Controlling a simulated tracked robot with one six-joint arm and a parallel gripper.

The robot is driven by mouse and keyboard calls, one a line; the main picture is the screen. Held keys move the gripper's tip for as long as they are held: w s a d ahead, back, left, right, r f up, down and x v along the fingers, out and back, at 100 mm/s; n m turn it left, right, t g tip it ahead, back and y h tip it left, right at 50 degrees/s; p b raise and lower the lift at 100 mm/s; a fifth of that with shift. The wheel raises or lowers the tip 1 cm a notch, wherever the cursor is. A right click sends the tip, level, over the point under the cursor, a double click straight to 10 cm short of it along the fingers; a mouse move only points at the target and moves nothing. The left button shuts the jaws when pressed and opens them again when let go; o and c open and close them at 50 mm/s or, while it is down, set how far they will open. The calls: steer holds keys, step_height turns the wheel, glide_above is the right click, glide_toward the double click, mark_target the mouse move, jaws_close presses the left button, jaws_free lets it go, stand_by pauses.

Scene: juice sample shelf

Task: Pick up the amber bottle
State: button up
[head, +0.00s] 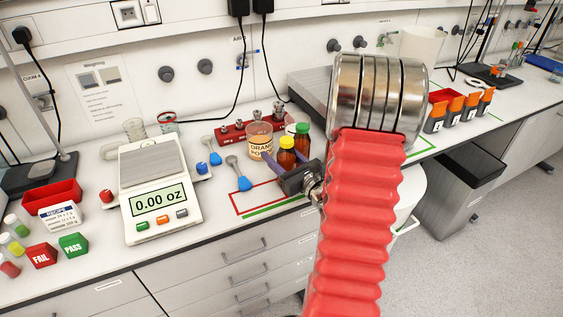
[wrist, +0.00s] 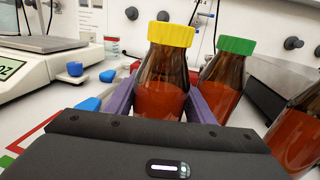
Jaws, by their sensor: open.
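Amber bottles with orange-red contents stand on the bench. One has a yellow cap (head: 287,143) and shows between my fingers in the wrist view (wrist: 163,75). A second has a green cap (head: 302,142) and stands just behind and to the right; it also shows in the wrist view (wrist: 225,75). A third amber bottle (wrist: 298,135) is cut off at the right of the wrist view. My gripper (wrist: 162,100) is open, its purple fingers on either side of the yellow-capped bottle. The bottle's lower part is hidden by my gripper body. I cannot tell whether the fingers touch it.
A digital scale (head: 160,200) reads 0.00 oz at left. Blue scoops (head: 238,175) and a red rack (head: 250,125) are near. A red-and-green outlined area (head: 250,203) lies bare in front.

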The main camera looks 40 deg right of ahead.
steer(key=shift+w, duration=0.1)
steer(key=shift+c, duration=0.7)
steer(key=c, duration=0.8)
